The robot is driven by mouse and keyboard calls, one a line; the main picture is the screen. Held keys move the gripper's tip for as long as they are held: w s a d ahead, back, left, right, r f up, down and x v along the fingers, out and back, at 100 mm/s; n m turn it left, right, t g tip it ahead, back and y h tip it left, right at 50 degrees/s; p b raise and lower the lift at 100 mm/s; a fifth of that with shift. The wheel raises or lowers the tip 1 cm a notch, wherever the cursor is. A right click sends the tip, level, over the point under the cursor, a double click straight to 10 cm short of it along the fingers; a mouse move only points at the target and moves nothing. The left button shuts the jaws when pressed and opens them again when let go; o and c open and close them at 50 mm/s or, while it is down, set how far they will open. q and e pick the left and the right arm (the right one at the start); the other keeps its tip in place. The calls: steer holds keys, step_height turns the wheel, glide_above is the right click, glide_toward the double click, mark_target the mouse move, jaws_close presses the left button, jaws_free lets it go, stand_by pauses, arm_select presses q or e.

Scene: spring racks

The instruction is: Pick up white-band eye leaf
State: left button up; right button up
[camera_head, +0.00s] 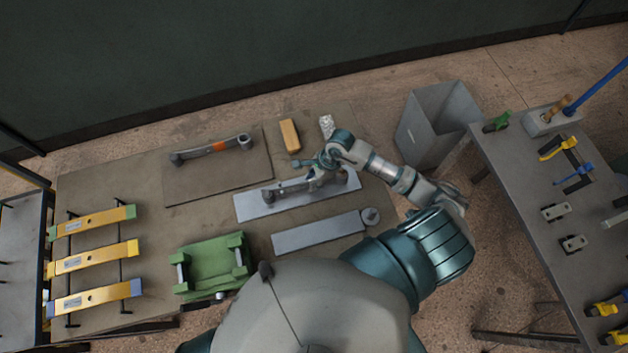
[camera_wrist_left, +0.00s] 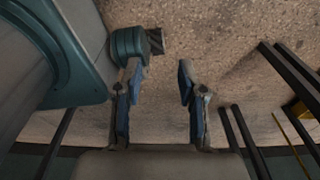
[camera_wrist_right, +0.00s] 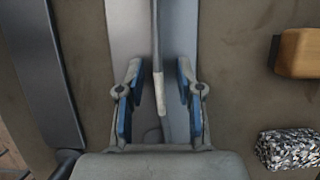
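The white-band eye leaf is a slim dark grey bar (camera_head: 284,190) lying on a light grey plate (camera_head: 252,208) in the head view; my right gripper hides part of it. In the right wrist view the leaf (camera_wrist_right: 155,40) runs down between the fingers, its white band (camera_wrist_right: 159,92) showing. My right gripper (camera_wrist_right: 156,78) is open, with a finger on each side of the leaf and gaps on both sides. In the head view this gripper (camera_head: 318,176) is over the plate. My left gripper (camera_wrist_left: 158,78) is open and empty above the floor.
An orange-banded leaf (camera_head: 214,148) lies on a brown mat (camera_head: 215,180). A wooden block (camera_head: 290,136) and a speckled lump (camera_head: 326,126) sit behind the plate. A second grey strip (camera_head: 315,233), green fixture (camera_head: 212,264) and yellow bars (camera_head: 95,257) share the table. A grey bin (camera_head: 412,126) stands right.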

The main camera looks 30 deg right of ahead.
steer(key=shift+a, duration=0.25)
steer(key=c, duration=0.4)
steer(key=shift+a+r, duration=0.1)
steer(key=shift+a, duration=0.05)
jaws_close()
steer(key=shift+d, duration=0.45)
steer(key=shift+w+d, duration=0.1)
steer(key=shift+d, duration=0.1)
steer(key=shift+w+r, duration=0.15)
steer(key=shift+r, duration=0.25)
steer(key=r, duration=0.4)
steer(key=r+b, duration=0.1)
steer(key=r, duration=0.4)
steer(key=shift+s+d+r, duration=0.1)
steer(key=shift+s+d, duration=0.05)
steer(key=shift+s, duration=0.05)
steer(key=shift+d+r, duration=0.1)
steer(key=shift+r, duration=0.4)
arm_select(q)
steer(key=shift+a+r+p, duration=0.2)
steer(key=shift+r+p, duration=0.5)
steer(key=shift+p, duration=0.3)
steer(key=shift+a+r+p, duration=0.15)
steer(key=shift+r+p, duration=0.55)
steer(key=shift+p, duration=0.3)
arm_select(e)
step_height(320, 180, up, 7)
steer(key=shift+a, duration=0.45)
